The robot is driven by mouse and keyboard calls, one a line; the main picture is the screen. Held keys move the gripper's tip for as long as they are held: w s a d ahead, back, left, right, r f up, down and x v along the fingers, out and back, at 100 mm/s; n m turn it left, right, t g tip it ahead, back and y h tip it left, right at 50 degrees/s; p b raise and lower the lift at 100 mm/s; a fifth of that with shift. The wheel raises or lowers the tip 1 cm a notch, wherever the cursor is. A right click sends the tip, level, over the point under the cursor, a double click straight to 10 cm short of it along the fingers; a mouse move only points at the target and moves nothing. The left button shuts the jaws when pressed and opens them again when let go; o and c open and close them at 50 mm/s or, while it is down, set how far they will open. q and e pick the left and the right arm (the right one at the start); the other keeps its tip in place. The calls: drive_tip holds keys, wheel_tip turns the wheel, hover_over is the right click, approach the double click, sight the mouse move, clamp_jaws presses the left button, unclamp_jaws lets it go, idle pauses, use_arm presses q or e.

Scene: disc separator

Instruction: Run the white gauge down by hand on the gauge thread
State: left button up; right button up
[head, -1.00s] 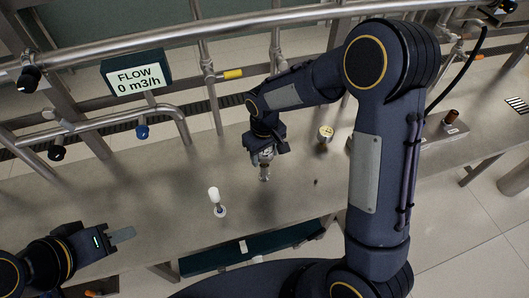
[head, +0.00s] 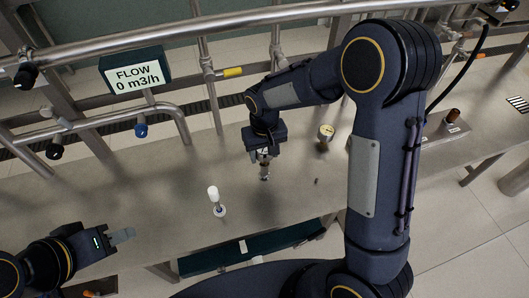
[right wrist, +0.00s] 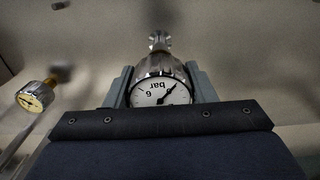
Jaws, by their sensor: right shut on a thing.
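The white gauge (right wrist: 158,92) has a round white face marked "bar" and a metal case. My right gripper (right wrist: 161,88) is shut around its case, one finger on each side. In the head view my right gripper (head: 263,158) points down over the bench and mostly hides the gauge. A metal fitting (head: 265,177) shows just below the fingers, and a fitting (right wrist: 159,40) lies just beyond the gauge in the wrist view. I cannot tell how far the thread is engaged. My left gripper (head: 122,235) is empty at the lower left, its opening unclear.
A cream-faced gauge (head: 326,132) stands right of my right gripper and in the wrist view (right wrist: 36,97). A white-topped upright piece (head: 214,196) stands to the left. Pipes and the flow display (head: 136,72) run along the back. Bench space (head: 180,180) is clear.

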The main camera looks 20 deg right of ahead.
drive_tip(key=shift+a+m+b, duration=0.1)
drive_tip(key=shift+m+b, duration=0.2)
drive_tip(key=shift+m, duration=0.8)
drive_tip(key=shift+c, duration=1.2)
drive_tip(key=shift+m, duration=0.5)
drive_tip(key=m, duration=0.3)
